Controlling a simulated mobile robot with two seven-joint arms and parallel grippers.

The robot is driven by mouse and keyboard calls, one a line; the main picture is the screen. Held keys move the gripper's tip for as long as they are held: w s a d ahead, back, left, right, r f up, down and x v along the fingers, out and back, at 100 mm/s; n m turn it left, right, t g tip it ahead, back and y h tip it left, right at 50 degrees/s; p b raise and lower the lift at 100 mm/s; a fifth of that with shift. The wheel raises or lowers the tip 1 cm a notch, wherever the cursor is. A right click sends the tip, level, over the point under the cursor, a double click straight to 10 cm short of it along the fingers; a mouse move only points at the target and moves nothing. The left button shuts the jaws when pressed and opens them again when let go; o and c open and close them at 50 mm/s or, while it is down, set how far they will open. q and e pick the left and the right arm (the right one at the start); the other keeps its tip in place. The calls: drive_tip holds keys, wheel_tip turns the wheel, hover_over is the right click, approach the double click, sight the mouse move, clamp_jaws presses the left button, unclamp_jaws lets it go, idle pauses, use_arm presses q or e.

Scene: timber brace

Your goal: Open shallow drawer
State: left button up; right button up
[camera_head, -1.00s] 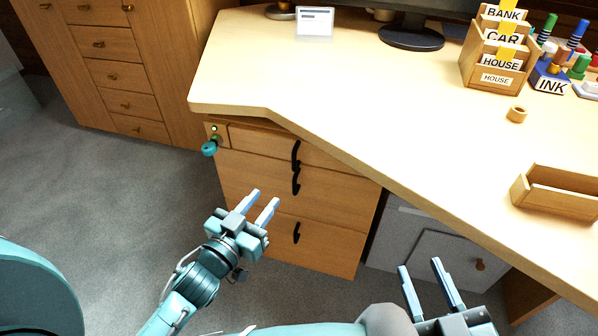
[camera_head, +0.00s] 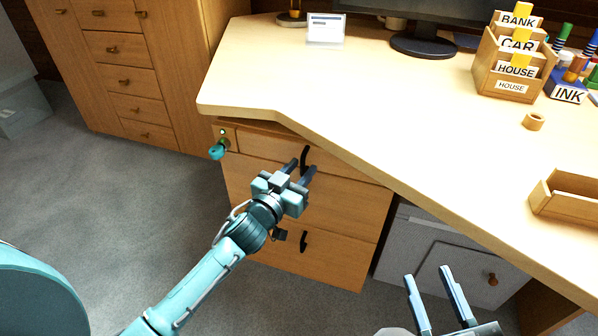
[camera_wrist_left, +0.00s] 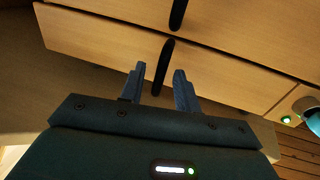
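The wooden drawer unit under the desk has a shallow top drawer (camera_head: 262,146) with a black upright handle (camera_head: 305,156). The deeper drawers below have similar handles; the bottom one (camera_head: 304,242) shows, and the middle one is hidden behind my left gripper. My left gripper (camera_head: 301,167) is open in front of the top handle. In the left wrist view, a black handle (camera_wrist_left: 162,68) appears between the two open fingers (camera_wrist_left: 158,70); I cannot tell whether they touch it. The drawers look shut. My right gripper (camera_head: 427,273) is open and empty at the lower right.
The desk top (camera_head: 400,110) overhangs the drawers. A teal knob (camera_head: 217,150) sticks out beside a green light at the top drawer's left. A grey cabinet (camera_head: 440,250) stands right of the drawers. A wooden cabinet (camera_head: 125,75) is at left; the floor between is clear.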

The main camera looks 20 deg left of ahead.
use_arm(q)
drive_tip(key=shift+c, duration=0.5)
clamp_jaws()
